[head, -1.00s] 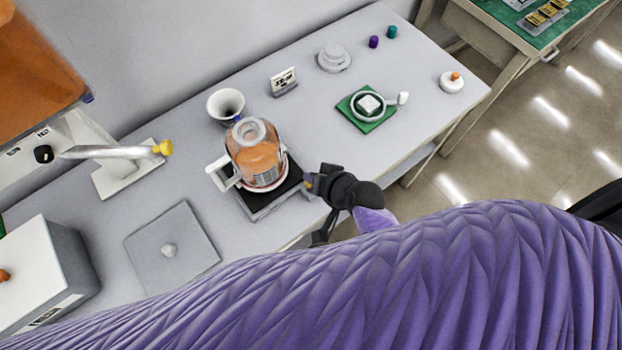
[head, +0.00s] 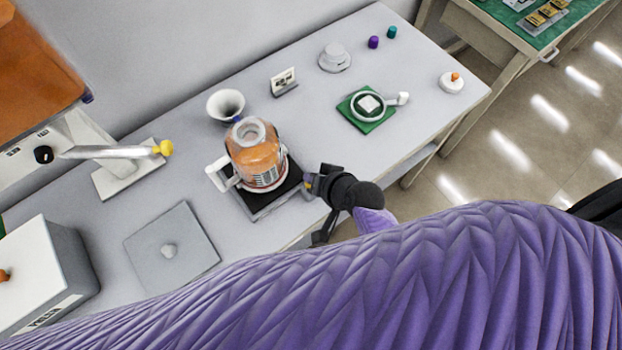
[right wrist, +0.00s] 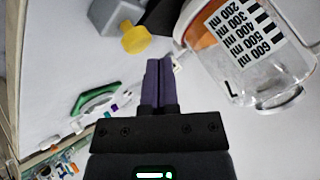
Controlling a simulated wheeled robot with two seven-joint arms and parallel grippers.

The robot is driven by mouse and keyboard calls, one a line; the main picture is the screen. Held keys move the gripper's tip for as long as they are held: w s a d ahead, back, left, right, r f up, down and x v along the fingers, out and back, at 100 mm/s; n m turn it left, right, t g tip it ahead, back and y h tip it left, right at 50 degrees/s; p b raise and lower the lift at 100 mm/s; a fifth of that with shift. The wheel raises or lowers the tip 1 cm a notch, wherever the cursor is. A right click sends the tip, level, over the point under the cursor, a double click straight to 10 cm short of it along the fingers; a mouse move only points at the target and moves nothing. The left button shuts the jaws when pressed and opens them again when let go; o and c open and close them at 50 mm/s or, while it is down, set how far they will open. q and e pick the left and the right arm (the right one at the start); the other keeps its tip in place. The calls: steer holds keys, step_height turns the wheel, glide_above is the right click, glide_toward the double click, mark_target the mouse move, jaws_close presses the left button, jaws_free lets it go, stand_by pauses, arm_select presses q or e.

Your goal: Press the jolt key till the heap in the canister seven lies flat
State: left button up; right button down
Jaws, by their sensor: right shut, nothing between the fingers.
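A clear canister with orange contents (head: 256,158) and a white handle stands on a black-topped base (head: 252,207) in the head view. The canister (right wrist: 245,50) shows in the right wrist view with a millilitre scale; the shape of the heap's top is not clear. My right gripper (head: 308,185) is shut and empty, close to the base's right edge. Its purple fingers (right wrist: 158,65) are together beside the canister in the wrist view. I cannot make out the jolt key for sure; a small white piece shows by the fingertips. My left gripper is not in view.
A white funnel (head: 226,104) stands behind the canister. A green mat (head: 367,122) bearing a dish is to the right. Bare table lies between.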

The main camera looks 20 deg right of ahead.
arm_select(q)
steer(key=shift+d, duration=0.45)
arm_select(e)
steer(key=shift+f, duration=0.45)
arm_select(q)
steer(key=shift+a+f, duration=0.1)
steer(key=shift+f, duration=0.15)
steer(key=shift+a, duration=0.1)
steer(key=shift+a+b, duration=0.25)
steer(key=shift+b, duration=0.05)
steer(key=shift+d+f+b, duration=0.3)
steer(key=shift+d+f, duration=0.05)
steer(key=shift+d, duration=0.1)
arm_select(e)
steer(key=shift+f, duration=0.45)
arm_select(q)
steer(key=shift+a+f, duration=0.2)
arm_select(e)
steer(key=shift+f, duration=0.25)
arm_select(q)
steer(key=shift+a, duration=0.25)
